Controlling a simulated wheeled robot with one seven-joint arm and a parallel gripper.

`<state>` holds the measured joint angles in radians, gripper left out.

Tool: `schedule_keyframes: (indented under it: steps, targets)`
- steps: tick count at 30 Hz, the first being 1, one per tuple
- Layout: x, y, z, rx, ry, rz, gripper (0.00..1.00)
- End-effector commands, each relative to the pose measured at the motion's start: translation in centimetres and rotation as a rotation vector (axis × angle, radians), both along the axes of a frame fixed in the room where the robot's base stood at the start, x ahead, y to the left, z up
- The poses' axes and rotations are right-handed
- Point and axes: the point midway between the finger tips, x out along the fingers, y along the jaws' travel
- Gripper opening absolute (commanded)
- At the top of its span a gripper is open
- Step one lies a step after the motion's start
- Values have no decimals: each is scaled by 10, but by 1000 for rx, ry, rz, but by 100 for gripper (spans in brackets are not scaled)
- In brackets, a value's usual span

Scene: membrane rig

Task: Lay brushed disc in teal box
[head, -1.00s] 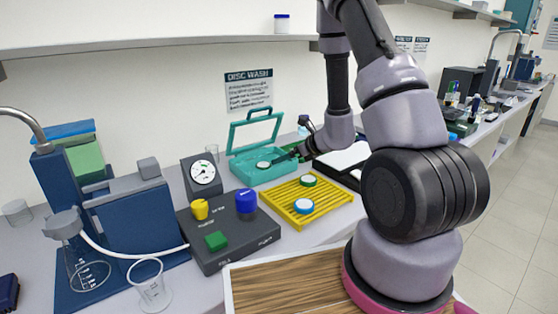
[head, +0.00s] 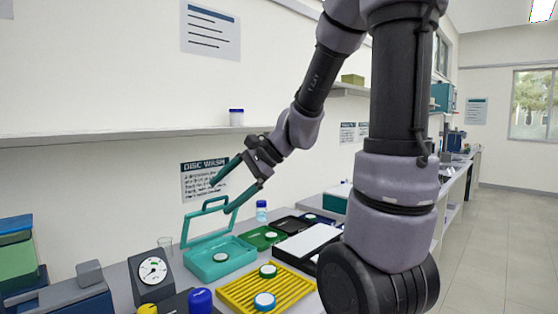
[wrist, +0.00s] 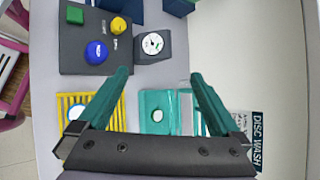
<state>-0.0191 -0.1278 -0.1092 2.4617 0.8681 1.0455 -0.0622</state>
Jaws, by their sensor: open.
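The teal box (head: 236,262) stands on the bench with its lid (head: 208,222) raised; it also shows in the wrist view (wrist: 147,100). A pale disc with a dark rim (head: 221,258) lies inside the box, and it shows in the wrist view too (wrist: 157,116). I cannot tell its surface finish. My gripper (head: 220,197) is open and empty, raised above the box near the lid's top. In the wrist view its teal fingers (wrist: 160,75) are spread wide with nothing between them.
A yellow rack (head: 240,295) in front holds a blue-rimmed disc (head: 264,301) and a green-rimmed disc (head: 268,271). A gauge (head: 153,271) stands left. A shelf (head: 120,137) runs along the wall above.

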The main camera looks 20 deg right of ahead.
Motion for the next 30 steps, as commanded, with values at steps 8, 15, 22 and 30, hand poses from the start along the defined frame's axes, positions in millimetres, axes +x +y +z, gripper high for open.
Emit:
schedule_keyframes:
  steps: [8, 15, 22, 30]
  targets:
    - [-65, -35, 44, -411, -308, 263, 100]
    - [-98, -75, 74, -757, -517, 381, 100]
    - [-108, -91, 86, -890, -583, 411, 100]
    - [-108, -91, 86, -893, -584, 412, 100]
